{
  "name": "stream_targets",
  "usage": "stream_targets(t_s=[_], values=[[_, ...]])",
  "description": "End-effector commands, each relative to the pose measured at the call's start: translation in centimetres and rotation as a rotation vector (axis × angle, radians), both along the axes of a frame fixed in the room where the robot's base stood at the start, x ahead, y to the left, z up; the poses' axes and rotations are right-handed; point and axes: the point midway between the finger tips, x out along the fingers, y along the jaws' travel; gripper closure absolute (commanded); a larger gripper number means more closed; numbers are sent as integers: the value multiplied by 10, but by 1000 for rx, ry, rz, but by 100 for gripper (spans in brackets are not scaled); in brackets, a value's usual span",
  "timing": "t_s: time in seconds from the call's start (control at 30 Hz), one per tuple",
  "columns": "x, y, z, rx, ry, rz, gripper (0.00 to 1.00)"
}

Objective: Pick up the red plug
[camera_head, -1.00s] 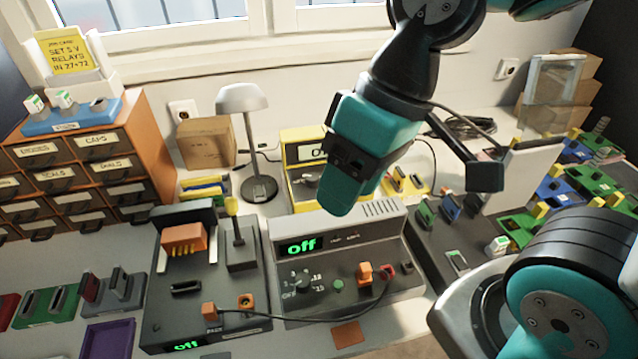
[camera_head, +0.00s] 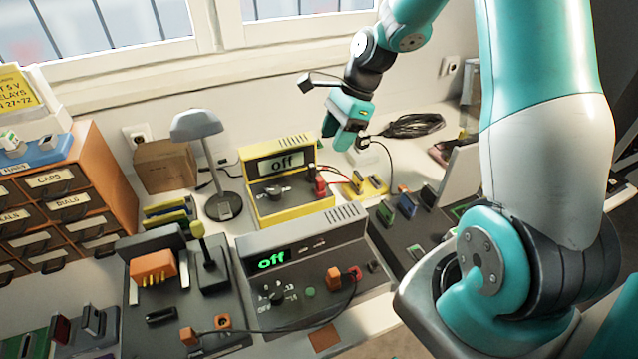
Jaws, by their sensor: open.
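The red plug (camera_head: 320,186) sits at the right front of the yellow meter (camera_head: 290,205), whose display reads "off". A thin red lead runs right from it. My gripper (camera_head: 344,138) is above and behind the meter, to the upper right of the red plug and apart from it. Its jaws are open, and I see nothing between them. The fingertips are small and partly dark, so their exact gap is hard to see.
A grey supply (camera_head: 300,260) marked "off", with an orange plug (camera_head: 334,278), stands in front. A desk lamp (camera_head: 200,150) rises left of the meter. A coiled black cable (camera_head: 415,124) lies behind right. A yellow board (camera_head: 366,187) lies right of the meter.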

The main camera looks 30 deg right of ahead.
Motion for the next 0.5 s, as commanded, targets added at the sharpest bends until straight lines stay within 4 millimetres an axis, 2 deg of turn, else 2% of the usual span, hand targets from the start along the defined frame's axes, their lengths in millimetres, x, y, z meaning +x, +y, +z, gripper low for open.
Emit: stream_targets(t_s=[0.03, 0.2, 0.5], values=[[0, 6, -12, 2, 6, 3, 51], [3, 18, -43, 1, 3, 5, 51], [5, 26, -67, -1, 2, 2, 51]])
